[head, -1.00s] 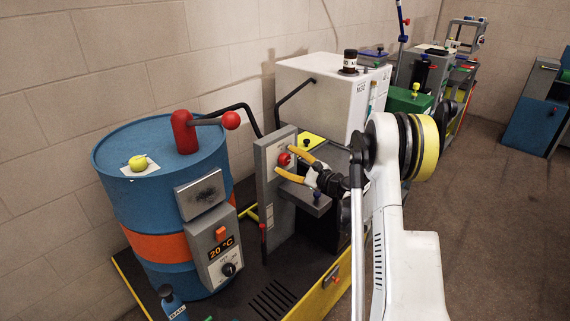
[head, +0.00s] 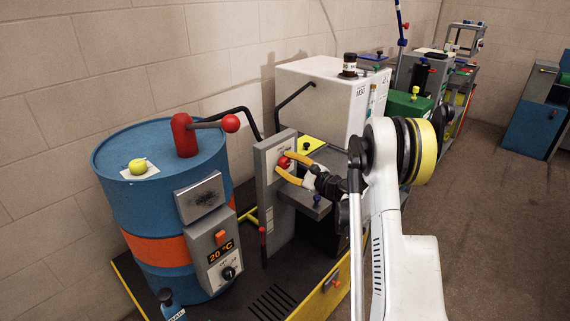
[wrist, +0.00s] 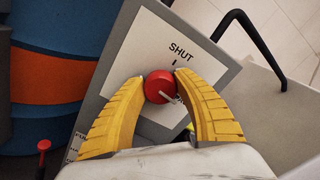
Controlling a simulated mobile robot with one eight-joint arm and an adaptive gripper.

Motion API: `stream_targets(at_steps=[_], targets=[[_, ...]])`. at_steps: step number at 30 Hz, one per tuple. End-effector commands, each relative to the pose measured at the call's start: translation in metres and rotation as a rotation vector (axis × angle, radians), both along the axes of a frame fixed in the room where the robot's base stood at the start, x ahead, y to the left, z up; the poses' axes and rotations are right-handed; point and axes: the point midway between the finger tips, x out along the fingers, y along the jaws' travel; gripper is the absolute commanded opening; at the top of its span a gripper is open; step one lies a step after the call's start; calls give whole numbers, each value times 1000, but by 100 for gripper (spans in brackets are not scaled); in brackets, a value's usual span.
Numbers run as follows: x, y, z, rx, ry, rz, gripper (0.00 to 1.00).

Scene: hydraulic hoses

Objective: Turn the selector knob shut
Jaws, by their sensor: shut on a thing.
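The selector knob (wrist: 159,87) is a small red knob on a white plate marked SHUT (wrist: 181,52), with a short tick below the word. A thin pale pointer on the knob aims toward the lower right in the wrist view, away from that tick. My gripper (wrist: 162,78) has its two yellow fingers shut on the knob, one on each side. In the head view my gripper (head: 283,161) reaches the grey upright panel (head: 271,172) from the right. The fingers partly hide the knob and the plate's lower markings.
A blue drum (head: 120,187) with an orange band stands left of the panel, with a red-knobbed lever (head: 231,123) on top. A white cabinet (head: 310,97) stands behind. A black bent pipe (wrist: 253,40) runs near the panel. The floor at right is clear.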

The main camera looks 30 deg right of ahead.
Motion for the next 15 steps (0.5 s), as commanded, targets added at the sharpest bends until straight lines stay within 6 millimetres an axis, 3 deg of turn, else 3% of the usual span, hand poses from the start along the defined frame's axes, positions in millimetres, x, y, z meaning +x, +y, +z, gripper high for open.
stream_targets(at_steps=[15], targets=[[0,1,-1,-354,-129,-1,7]])
